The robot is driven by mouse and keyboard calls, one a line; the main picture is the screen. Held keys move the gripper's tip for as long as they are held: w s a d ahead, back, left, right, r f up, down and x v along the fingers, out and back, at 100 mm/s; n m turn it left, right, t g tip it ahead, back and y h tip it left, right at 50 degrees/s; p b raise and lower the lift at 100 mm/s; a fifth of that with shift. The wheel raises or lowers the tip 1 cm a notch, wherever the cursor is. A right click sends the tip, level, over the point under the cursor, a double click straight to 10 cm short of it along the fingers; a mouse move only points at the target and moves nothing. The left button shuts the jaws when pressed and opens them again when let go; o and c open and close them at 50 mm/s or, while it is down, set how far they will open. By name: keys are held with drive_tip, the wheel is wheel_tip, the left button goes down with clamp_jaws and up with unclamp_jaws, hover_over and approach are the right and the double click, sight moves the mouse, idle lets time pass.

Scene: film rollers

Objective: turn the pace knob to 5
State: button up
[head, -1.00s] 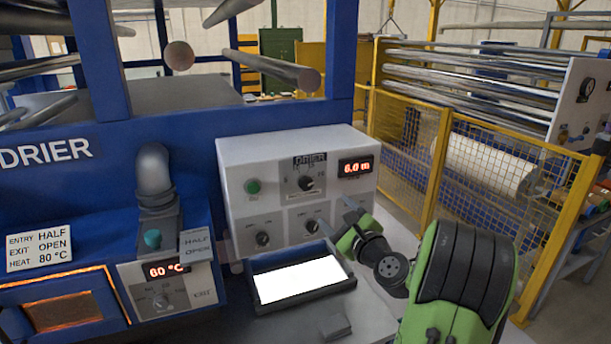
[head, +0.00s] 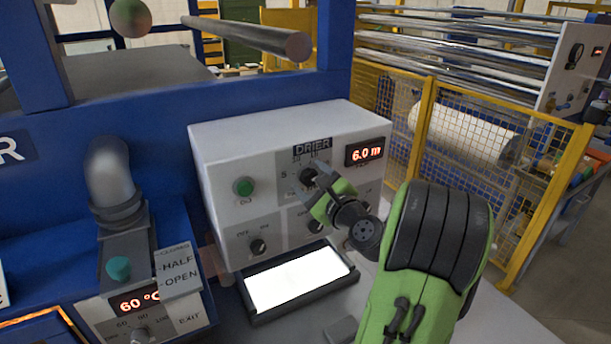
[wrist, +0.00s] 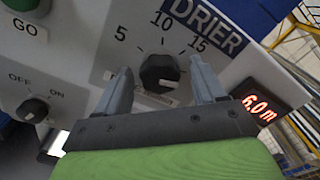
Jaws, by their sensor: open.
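The black pace knob (wrist: 160,73) is on the white control panel, below the DRIER label, with a scale of 5, 10 and 15 around it. Its pale pointer mark appears to face the lower right, off the numbers, though the small picture makes this unsure. My gripper (wrist: 163,88) is open, with one finger on each side of the knob and a visible gap to each. In the head view my gripper (head: 314,187) is in front of the panel and partly hides the knob (head: 307,178). The red display (head: 366,153) reads 6.0 m.
The green GO button (head: 243,187) and an OFF/ON switch (head: 258,247) are left of the knob. A lit white screen (head: 298,279) lies below the panel. A yellow mesh fence (head: 465,150) stands to the right.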

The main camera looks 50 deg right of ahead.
drive_tip(key=shift+s+a+r, duration=0.15)
drive_tip(key=shift+s, duration=0.1)
drive_tip(key=shift+a, duration=0.1)
drive_tip(key=shift+c, duration=1)
drive_tip(key=shift+w, duration=0.15)
drive_tip(key=c, duration=0.9)
drive_tip(key=shift+o, duration=0.2)
